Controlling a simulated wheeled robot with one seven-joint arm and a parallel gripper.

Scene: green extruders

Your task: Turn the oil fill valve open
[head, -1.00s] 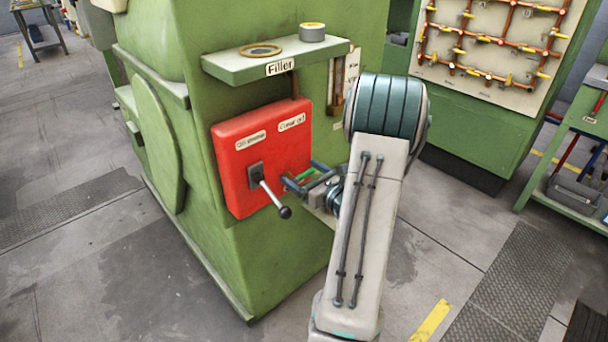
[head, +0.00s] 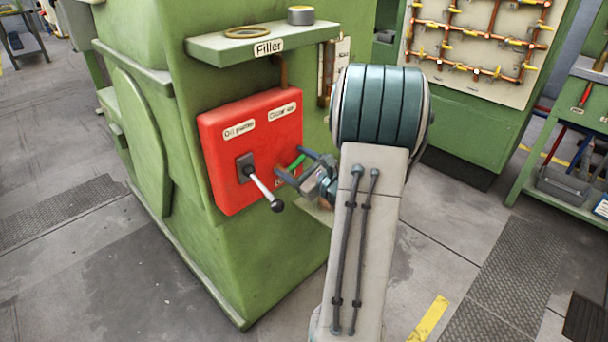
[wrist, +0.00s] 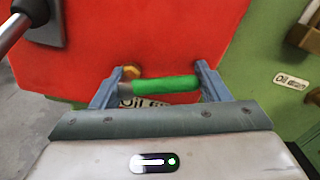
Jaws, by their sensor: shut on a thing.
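The oil fill valve has a green handle (wrist: 165,84) and a brass nut (wrist: 131,72) on the lower part of a red panel (wrist: 150,35). Its "Oil fill" label (wrist: 140,102) is partly covered by my gripper. My gripper (wrist: 160,75) has one blue-grey finger at each end of the green handle and is shut on it, with the handle lying across the gap. In the head view, the green handle (head: 297,161) shows between the fingers of my gripper (head: 295,164), slanting up to the right. My arm hides part of the panel's right side there.
A lever with a black knob (head: 277,206) sticks out of the red panel (head: 270,140), close left of my gripper. A green "Filler" shelf (head: 225,47) juts out above, holding a ring and a tin. Open floor lies to the right.

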